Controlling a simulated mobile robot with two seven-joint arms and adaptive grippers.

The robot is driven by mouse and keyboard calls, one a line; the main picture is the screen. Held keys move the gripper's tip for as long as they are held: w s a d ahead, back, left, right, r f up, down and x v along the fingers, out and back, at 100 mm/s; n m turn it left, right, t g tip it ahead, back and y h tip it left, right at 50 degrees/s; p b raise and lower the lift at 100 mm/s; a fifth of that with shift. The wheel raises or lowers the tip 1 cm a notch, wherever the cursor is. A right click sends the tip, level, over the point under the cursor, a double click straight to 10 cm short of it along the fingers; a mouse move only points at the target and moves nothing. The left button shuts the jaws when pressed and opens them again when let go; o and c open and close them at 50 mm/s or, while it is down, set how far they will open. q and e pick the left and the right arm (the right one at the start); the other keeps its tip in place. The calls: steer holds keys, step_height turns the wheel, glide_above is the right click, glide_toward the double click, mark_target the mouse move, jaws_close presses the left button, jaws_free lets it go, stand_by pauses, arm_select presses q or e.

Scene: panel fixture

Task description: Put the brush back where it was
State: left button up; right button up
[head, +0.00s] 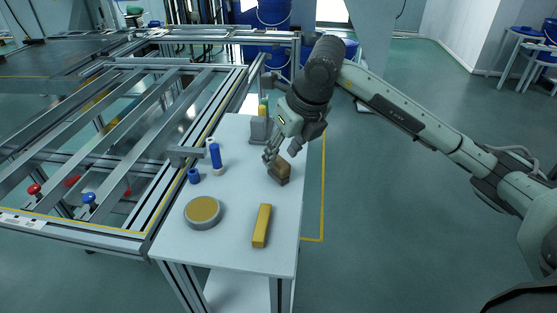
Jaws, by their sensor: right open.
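The brush (280,171), a brown block with a darker lower part, rests on the white table near its right edge. My right gripper (270,159) is open just above and at the upper left of the brush, with its fingers pointing down. I cannot tell whether a finger touches the brush. My left gripper is not in view.
On the white table (230,256) are a yellow bar (262,226), a round grey-rimmed disc (203,211), a blue cylinder (215,156), a small blue piece (194,176) and a grey holder (259,130). A metal frame (150,190) borders the left. The table's centre is clear.

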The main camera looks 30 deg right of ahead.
steer(key=v, duration=0.7)
steer(key=shift+r, duration=0.3)
steer(key=shift+s, duration=0.15)
stand_by(0.9)
